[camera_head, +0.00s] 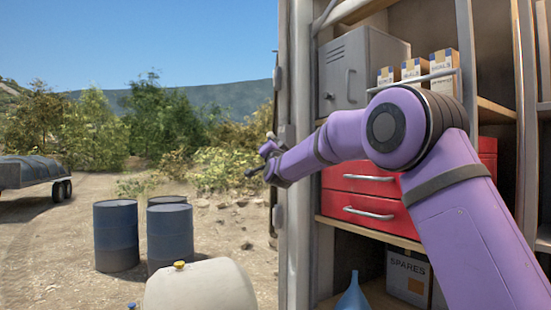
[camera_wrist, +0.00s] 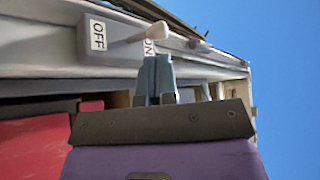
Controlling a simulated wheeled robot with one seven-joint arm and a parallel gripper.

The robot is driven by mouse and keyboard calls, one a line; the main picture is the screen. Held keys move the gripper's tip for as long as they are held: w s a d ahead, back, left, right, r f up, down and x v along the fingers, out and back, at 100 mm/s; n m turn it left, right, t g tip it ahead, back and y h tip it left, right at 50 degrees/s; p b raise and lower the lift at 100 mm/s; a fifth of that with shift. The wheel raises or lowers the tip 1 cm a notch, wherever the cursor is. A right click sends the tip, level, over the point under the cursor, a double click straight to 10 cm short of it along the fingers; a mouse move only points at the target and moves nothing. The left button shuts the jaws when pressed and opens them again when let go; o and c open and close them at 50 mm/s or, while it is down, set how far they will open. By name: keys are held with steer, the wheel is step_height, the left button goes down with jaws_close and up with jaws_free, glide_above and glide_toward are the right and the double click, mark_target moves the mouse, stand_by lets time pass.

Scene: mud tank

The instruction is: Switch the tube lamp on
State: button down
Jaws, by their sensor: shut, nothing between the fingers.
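A grey switch box (camera_wrist: 120,28) with OFF and ON labels is mounted on a pale metal edge in the wrist view. Its lever (camera_wrist: 163,31) has a cream knob and leans toward the ON side, in front of part of that label. My gripper (camera_wrist: 157,62) is shut and empty, its fingertips just below the ON label and the knob; whether they touch cannot be told. In the head view my gripper (camera_head: 254,172) is at the outer left edge of the cabinet. I cannot identify the tube lamp in either view.
The cabinet's upright post (camera_head: 297,220) stands right beside my gripper. Red drawers (camera_head: 365,195), a grey metal locker (camera_head: 350,70) and boxes (camera_head: 443,72) fill the shelves. Blue barrels (camera_head: 116,235) and a beige tank (camera_head: 205,288) stand outside at left. Open air lies left of the post.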

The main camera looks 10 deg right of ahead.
steer(key=v, duration=0.8)
steer(key=shift+s+a, duration=0.25)
steer(key=shift+s, duration=0.1)
steer(key=s+d+f+n+g, duration=0.3)
steer(key=s+f+g, duration=0.3)
steer(key=s, duration=1.1)
steer(key=s+d+f+n+g+y, duration=0.1)
steer(key=s+d+f+n+g, duration=0.2)
steer(key=s, duration=1.3)
steer(key=s+d+f+n+g+y, duration=0.1)
steer(key=s+d+f+n+g, duration=0.2)
steer(key=s+f+g, duration=0.6)
steer(key=s+d+f, duration=0.1)
steer(key=s+f, duration=0.1)
steer(key=s, duration=0.6)
steer(key=shift+s+f+n, duration=0.2)
steer(key=shift+s+n, duration=0.15)
steer(key=shift+n, duration=0.05)
